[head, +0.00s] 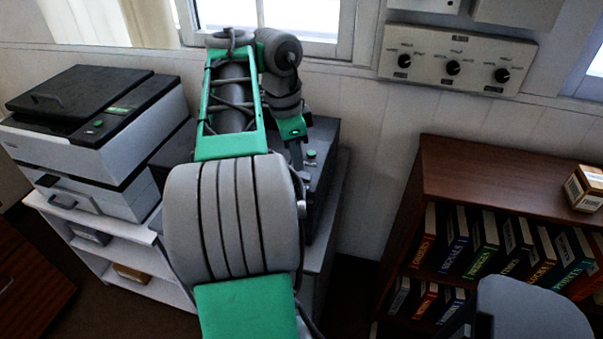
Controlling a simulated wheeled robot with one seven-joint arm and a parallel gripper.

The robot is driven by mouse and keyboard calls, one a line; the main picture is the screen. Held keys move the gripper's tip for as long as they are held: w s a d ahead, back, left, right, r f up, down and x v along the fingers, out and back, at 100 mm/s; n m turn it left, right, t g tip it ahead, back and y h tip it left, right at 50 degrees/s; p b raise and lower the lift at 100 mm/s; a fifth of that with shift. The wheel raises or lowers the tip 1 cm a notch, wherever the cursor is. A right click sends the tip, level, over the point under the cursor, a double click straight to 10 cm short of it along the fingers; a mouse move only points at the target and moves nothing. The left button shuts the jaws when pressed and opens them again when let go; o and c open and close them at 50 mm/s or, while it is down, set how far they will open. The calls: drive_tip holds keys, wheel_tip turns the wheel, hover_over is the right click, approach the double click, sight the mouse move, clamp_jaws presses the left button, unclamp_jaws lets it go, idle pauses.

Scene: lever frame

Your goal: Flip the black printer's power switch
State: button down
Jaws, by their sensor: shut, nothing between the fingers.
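The black printer (325,133) stands below the window, mostly hidden behind my arm. A green button (311,153) shows on its top right part, with a small light-coloured detail (310,164) just below it. I cannot tell whether that detail is the power switch, or which way the switch is set. My gripper (297,160) points down over the printer's top, just left of the green button. It is shut and holds nothing. I cannot tell whether its tips touch the printer.
A white printer with a black lid (140,120) stands on a white shelf unit (130,262) at left. A panel with several dark knobs (455,66) is on the wall. A brown bookcase (500,170) with books and a small box (585,188) stands at right.

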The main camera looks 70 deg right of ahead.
drive_tip(key=shift+f+b, duration=0.65)
drive_tip(key=shift+f, duration=0.1)
drive_tip(key=shift+r, duration=0.1)
wheel_tip(320, 180, up, 7)
drive_tip(key=p, duration=0.6)
drive_tip(key=shift+p, duration=0.4)
